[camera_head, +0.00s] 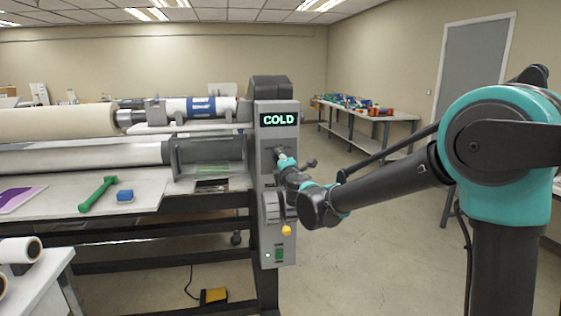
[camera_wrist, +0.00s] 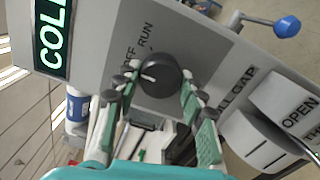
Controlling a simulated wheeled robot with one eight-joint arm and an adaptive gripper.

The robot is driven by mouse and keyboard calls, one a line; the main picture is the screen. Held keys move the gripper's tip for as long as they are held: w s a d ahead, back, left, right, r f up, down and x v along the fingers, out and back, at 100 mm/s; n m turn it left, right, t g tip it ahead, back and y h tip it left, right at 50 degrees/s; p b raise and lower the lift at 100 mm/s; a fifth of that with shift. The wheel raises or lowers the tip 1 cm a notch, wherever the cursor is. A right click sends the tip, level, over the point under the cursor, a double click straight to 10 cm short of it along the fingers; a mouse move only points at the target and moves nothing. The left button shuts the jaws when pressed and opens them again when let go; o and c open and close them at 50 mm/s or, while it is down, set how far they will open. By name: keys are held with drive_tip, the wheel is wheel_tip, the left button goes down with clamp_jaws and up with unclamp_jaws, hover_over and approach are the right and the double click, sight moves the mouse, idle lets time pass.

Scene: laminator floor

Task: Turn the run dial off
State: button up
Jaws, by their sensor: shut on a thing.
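The run dial (camera_wrist: 163,76) is a round black knob on the grey control panel in the wrist view. A white mark on its face lies toward the left, nearer the OFF lettering (camera_wrist: 129,55) than the RUN lettering (camera_wrist: 146,33); the exact setting is hard to tell. My gripper (camera_wrist: 158,88) is shut on the dial, with one finger on each side. In the head view my gripper (camera_head: 284,162) is at the front of the laminator's end panel (camera_head: 289,136), below the lit COLD display (camera_head: 279,119), and hides most of the dial.
A blue-knobbed lever (camera_wrist: 286,26) sticks out beyond the GAP lettering in the wrist view. A yellow knob (camera_head: 287,230) and green switch (camera_head: 279,254) are lower on the panel. A green-handled tool (camera_head: 98,194) and blue block (camera_head: 125,196) lie on the laminator's table.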

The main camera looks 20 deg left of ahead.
idle(0.3)
drive_tip(key=o, duration=1.2)
drive_tip(key=shift+c, duration=0.2)
drive_tip(key=shift+s, duration=0.15)
drive_tip(key=v, duration=1.1)
drive_tip(key=shift+s+d, duration=0.3)
drive_tip(key=shift+d, duration=0.05)
drive_tip(key=shift+f, duration=0.1)
